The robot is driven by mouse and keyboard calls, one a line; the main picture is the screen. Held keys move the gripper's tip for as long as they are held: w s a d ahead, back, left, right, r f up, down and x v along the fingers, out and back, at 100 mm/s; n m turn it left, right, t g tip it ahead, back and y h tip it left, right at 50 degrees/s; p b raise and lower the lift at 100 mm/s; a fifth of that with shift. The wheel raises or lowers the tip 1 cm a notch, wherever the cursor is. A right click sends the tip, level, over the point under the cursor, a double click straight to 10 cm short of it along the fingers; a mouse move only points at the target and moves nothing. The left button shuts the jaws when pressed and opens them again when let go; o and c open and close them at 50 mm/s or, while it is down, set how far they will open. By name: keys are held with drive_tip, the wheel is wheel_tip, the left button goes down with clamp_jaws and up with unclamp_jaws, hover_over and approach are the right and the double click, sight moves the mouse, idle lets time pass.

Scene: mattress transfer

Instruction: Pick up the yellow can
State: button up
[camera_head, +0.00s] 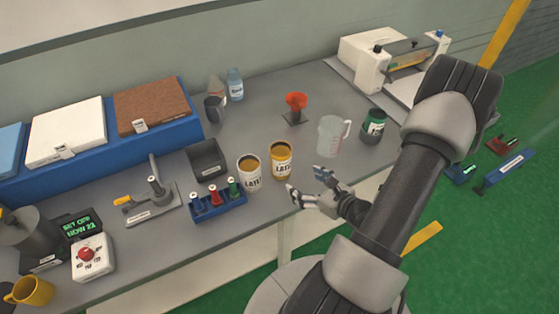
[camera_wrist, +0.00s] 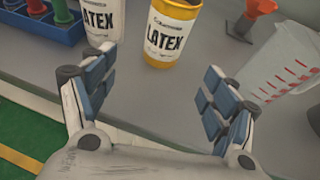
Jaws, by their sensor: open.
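The yellow can (camera_head: 281,161) stands upright on the grey workbench, with a white label reading LATEX. In the wrist view the yellow can (camera_wrist: 172,32) is at the top middle, beyond the fingertips and between their lines. A white LATEX can (camera_head: 249,173) with a yellowish top stands close on its left; it also shows in the wrist view (camera_wrist: 103,22). My gripper (camera_head: 309,187) is open and empty, at the front edge of the bench, nearer than the yellow can and apart from it. Both padded fingers show in the wrist view (camera_wrist: 155,95).
A clear measuring jug (camera_head: 331,137) stands to the right, and an orange funnel (camera_head: 296,101) behind. A dark open bin (camera_head: 206,160) is at the back left. The bench between gripper and can is clear.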

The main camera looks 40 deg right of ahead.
sight(285, 172)
drive_tip(key=b+x, duration=0.1)
drive_tip(key=x, duration=0.6)
drive_tip(key=shift+f, duration=0.1)
drive_tip(key=x, duration=0.2)
drive_tip(key=b+x, duration=0.1)
drive_tip(key=x, duration=0.1)
drive_tip(key=b+x, duration=0.1)
drive_tip(key=x, duration=0.1)
drive_tip(key=shift+w+d+r, duration=0.25)
drive_tip(key=shift+w+d, duration=0.05)
drive_tip(key=shift+w, duration=0.05)
drive_tip(key=shift+c, duration=0.5)
drive_tip(key=shift+r, duration=0.1)
drive_tip(key=c, duration=1.4)
